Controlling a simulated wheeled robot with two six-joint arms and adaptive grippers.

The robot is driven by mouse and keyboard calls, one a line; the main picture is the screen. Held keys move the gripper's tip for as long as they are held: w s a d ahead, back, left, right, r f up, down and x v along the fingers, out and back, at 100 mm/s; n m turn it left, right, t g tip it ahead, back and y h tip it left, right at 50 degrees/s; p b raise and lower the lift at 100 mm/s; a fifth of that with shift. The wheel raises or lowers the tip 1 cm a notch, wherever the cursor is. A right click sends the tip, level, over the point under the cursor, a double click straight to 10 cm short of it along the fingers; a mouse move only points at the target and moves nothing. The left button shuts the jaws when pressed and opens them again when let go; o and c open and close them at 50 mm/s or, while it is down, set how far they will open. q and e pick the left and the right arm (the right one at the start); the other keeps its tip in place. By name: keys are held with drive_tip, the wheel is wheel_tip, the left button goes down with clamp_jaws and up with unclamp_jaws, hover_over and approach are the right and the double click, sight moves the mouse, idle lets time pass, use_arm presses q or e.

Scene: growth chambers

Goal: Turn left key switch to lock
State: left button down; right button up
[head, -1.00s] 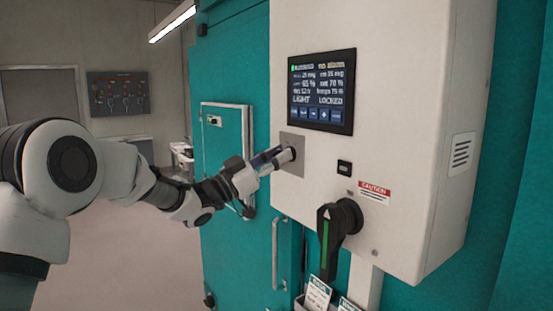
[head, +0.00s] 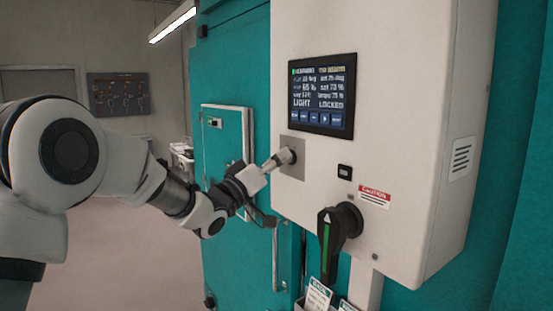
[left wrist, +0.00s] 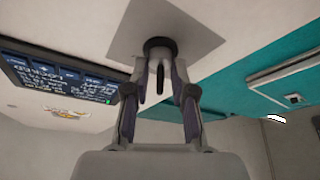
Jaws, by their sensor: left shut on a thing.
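The key switch (head: 291,153) sits on a square grey plate (head: 292,167) on the white control box, left of and below the screen. My left gripper (head: 284,157) is at the switch, its fingertips against it. In the left wrist view my left gripper (left wrist: 160,82) is shut on the dark key part of the switch, below its black round collar (left wrist: 159,44). The fingers hide most of the key. The screen (head: 322,95) reads LIGHT and LOCKED in its lower lines. My right gripper is not in view.
A black rotary handle with a green stripe (head: 326,246) juts out below right, under a caution label (head: 374,196). A small black button (head: 344,172) lies between. A teal door with a white-framed panel (head: 222,150) stands behind my left arm.

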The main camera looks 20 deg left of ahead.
use_arm(q)
drive_tip(key=shift+d+f, duration=0.1)
drive_tip(key=shift+f, duration=0.15)
drive_tip(key=c, duration=1.3)
unclamp_jaws()
drive_tip(key=shift+w, duration=0.15)
drive_tip(key=shift+r, duration=0.1)
drive_tip(key=v, duration=1.2)
drive_tip(key=shift+d, duration=0.15)
